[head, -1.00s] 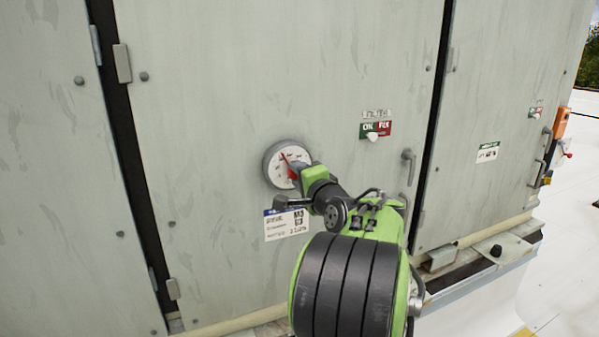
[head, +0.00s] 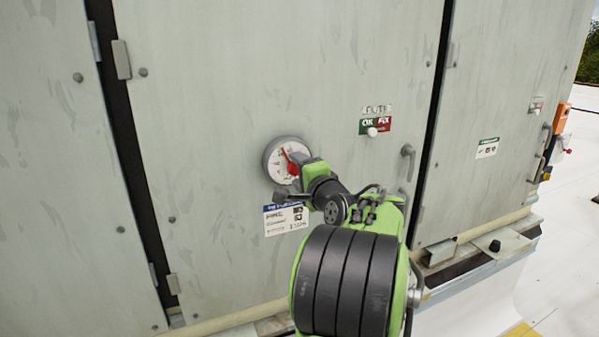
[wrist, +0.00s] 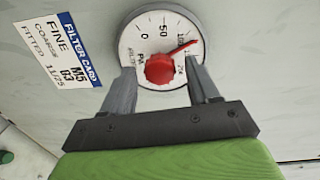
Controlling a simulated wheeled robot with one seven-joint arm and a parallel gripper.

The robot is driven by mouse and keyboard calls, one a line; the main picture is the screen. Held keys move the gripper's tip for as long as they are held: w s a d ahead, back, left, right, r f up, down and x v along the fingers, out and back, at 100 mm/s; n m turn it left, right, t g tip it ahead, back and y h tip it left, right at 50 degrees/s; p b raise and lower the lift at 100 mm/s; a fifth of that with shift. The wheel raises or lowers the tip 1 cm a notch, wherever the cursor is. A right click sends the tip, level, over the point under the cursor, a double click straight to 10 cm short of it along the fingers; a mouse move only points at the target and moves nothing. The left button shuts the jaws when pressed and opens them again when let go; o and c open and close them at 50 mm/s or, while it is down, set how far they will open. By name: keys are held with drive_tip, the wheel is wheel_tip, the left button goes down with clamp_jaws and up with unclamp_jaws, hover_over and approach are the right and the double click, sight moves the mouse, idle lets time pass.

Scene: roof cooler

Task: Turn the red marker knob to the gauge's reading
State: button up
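The round white gauge (wrist: 146,45) with a grey rim is at the top of the wrist view; in the head view the gauge (head: 270,160) is on the middle cabinet door. No separate needle can be made out. My gripper (wrist: 160,72) is open, one finger on each side of the knob, with visible gaps. In the head view my gripper (head: 294,176) partly covers the dial.
A filter card (wrist: 62,48) is stuck beside the gauge. In the head view a green and red OK/FIX plate (head: 385,125) with a white knob is up and right. A door handle (head: 408,160) is farther right. The door left of the gauge is clear.

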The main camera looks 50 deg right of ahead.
drive_tip(key=shift+s, duration=0.1)
drive_tip(key=b+v, duration=0.2)
drive_tip(key=v, duration=1.3)
drive_tip(key=shift+s+a, duration=0.2)
drive_tip(key=shift+s, duration=0.1)
